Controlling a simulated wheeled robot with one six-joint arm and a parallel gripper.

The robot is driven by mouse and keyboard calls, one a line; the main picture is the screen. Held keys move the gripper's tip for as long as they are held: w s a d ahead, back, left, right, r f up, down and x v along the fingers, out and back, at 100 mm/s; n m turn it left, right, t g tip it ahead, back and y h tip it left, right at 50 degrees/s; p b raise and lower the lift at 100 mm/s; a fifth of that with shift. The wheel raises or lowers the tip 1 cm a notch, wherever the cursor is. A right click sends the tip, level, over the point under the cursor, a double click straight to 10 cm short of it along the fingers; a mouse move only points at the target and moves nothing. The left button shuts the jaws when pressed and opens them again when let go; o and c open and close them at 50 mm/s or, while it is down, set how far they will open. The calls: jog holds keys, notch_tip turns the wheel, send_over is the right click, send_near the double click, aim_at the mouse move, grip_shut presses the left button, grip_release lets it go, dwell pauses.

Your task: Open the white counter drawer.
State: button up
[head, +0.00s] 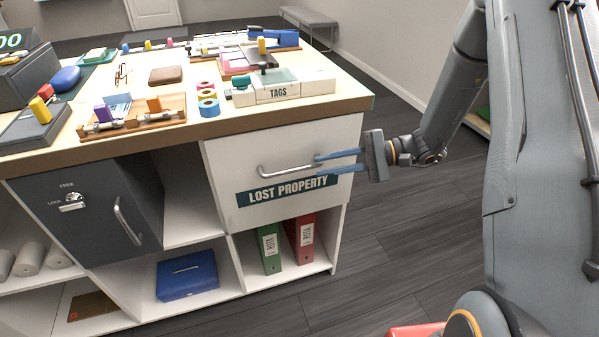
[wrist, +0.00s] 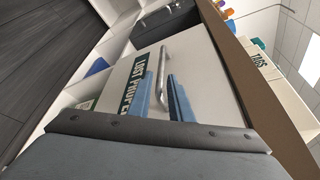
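The white counter drawer (head: 284,167) has a "LOST PROPERTY" label and a metal bar handle (head: 288,170). Its front appears shut in the head view, under the right end of the counter top. My gripper (head: 339,161) is at the right of the handle, its two blue fingers apart and pointing left toward it. I cannot tell whether a fingertip touches the handle.
A dark drawer (head: 90,208) with a lock and handle is to the left. Below the white drawer are green (head: 268,248) and red (head: 300,238) binders. The counter top (head: 225,122) holds tape rolls, trays and a TAGS box (head: 278,88). The floor in front is clear.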

aim_at(307, 167)
jog(key=shift+w+a+f, duration=0.15)
jog(key=shift+w+a, duration=0.05)
jog(key=shift+a, duration=0.25)
jog(key=x, duration=0.6)
jog(key=shift+a+f+p, duration=0.1)
jog(key=shift+a+p, duration=0.3)
jog(key=shift+c, duration=0.2)
grip_shut()
